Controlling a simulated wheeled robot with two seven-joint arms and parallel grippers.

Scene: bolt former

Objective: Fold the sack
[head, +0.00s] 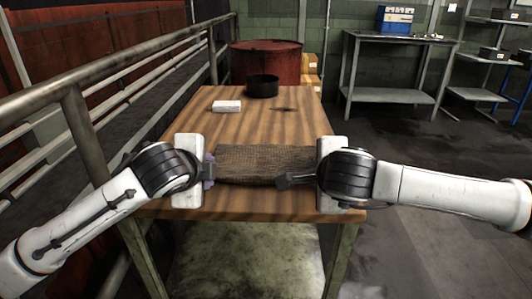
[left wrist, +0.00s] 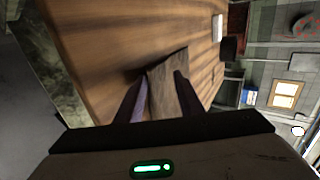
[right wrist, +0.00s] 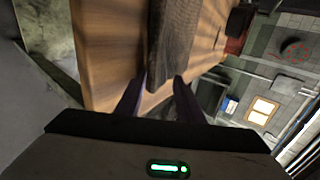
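The brown woven sack (head: 262,164) lies flat as a narrow strip across the front of the wooden table (head: 190,122). My left gripper (head: 209,170) is at its left end. In the left wrist view, the left fingers (left wrist: 158,82) stand apart with the sack (left wrist: 166,72) end reaching between them. My right gripper (head: 290,181) is at the sack's right end, with a dark finger over its front edge. In the right wrist view, the right fingers (right wrist: 160,82) are apart, and the sack (right wrist: 171,42) runs away from their tips. Contact is unclear there.
A white block (head: 227,106), a black round pan (head: 262,86) and a small dark flat item (head: 284,109) sit at the table's back. A red barrel (head: 268,60) stands behind it. A metal railing (head: 80,125) runs along the left. The table's middle is clear.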

